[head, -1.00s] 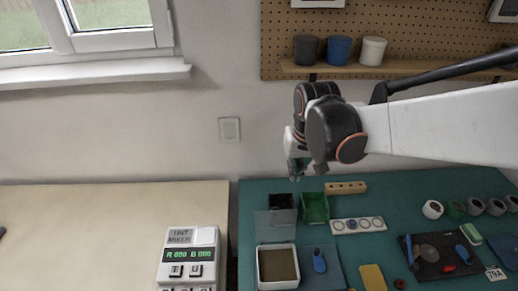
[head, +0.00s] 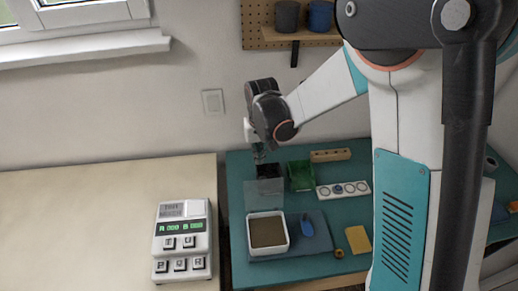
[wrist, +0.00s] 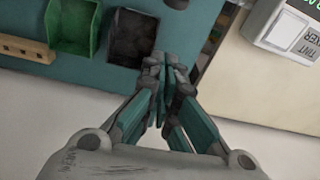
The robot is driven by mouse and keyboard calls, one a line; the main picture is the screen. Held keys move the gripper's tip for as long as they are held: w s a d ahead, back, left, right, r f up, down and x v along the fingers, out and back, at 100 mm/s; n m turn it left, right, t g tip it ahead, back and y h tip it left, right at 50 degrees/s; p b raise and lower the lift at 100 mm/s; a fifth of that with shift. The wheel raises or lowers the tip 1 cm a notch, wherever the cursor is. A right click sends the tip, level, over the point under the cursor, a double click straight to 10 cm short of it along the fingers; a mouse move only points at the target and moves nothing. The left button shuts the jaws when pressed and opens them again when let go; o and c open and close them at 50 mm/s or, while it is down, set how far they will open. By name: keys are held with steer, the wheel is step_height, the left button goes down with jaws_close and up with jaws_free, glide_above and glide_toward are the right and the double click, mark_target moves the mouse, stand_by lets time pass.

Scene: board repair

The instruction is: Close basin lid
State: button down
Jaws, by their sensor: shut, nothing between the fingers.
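The basin (head: 270,252) is a white-rimmed square tray with brown contents, near the front left of the green bench. Its lid appears to be the clear greyish panel (head: 263,197) standing open at the basin's back edge. My gripper (head: 262,160) is above the back of the bench, behind the lid and apart from it. In the wrist view my gripper (wrist: 166,72) has its fingers together with nothing between them. The basin and lid are not visible in the wrist view.
A black bin (head: 269,171) and a green bin (head: 301,176) stand behind the lid. A white strip with round wells (head: 343,189) lies to the right. A blue tool (head: 307,226) lies beside the basin. The tint mixer (head: 183,240) stands on the left table.

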mark_target(263, 193)
steer(key=s+f, duration=0.1)
steer(key=s+f+b, duration=0.1)
steer(key=s, duration=0.1)
steer(key=shift+s+d+f, duration=0.2)
steer(key=shift+s+f, duration=0.05)
steer(key=shift+f, duration=0.05)
stand_by(0.3)
steer(key=shift+s+a, duration=0.1)
